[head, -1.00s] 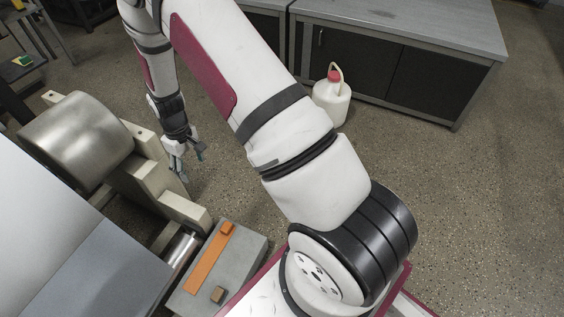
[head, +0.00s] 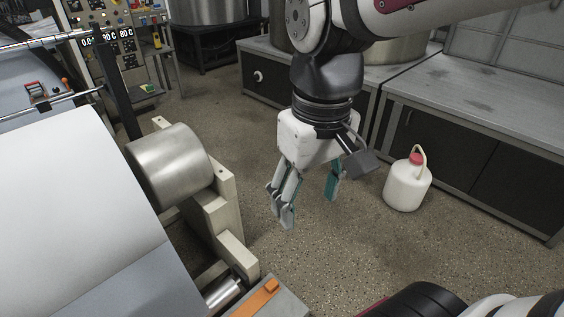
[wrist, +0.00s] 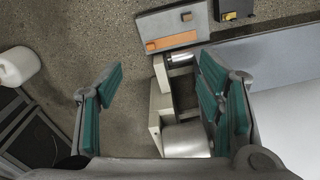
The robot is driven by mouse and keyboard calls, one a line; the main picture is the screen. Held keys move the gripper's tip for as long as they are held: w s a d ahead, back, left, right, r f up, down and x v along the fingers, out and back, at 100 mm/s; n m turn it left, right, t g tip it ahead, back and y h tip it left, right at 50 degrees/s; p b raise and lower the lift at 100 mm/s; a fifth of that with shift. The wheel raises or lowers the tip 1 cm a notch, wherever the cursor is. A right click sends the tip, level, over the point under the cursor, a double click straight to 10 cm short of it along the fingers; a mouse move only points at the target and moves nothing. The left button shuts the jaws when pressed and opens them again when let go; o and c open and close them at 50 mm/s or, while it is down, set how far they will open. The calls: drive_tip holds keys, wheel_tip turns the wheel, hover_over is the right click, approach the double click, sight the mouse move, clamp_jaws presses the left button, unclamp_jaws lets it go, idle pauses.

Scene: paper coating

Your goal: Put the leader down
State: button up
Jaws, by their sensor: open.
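My gripper (head: 308,208) is open and empty, pointing down in front of the roller end of the machine. In the wrist view its teal-padded fingers (wrist: 160,85) stand wide apart with nothing between them. An orange strip (head: 258,299) lies on a grey block at the bottom of the head view, partly cut off. In the wrist view the whole orange strip (wrist: 171,41) lies flat on the grey block (wrist: 200,28), well apart from my fingers. I cannot tell for sure whether this strip is the leader.
A large metal roller (head: 172,165) in a cream frame (head: 226,205) and a white sheet (head: 75,190) are at the left. A white jug (head: 407,186) stands on the floor by the grey bench (head: 490,120). The floor beneath my gripper is clear.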

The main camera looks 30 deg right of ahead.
drive_tip(key=s, duration=1.1)
drive_tip(key=shift+r+m, duration=0.25)
drive_tip(key=shift+m, duration=0.05)
drive_tip(key=shift+d, duration=0.1)
wheel_tip(320, 180, up, 13)
drive_tip(key=w+t+p, duration=0.1)
drive_tip(key=p, duration=1.1)
drive_tip(key=shift+r+t+p, duration=0.2)
drive_tip(key=shift+t+p, duration=0.2)
drive_tip(key=r+p, duration=0.3)
drive_tip(key=r, duration=0.1)
drive_tip(key=r+t+p, duration=0.1)
drive_tip(key=r+p, duration=0.3)
drive_tip(key=s+r+t+p, duration=0.1)
drive_tip(key=r+p, duration=0.3)
drive_tip(key=shift+d+r, duration=0.15)
drive_tip(key=shift+r, duration=0.1)
drive_tip(key=shift+c, duration=0.2)
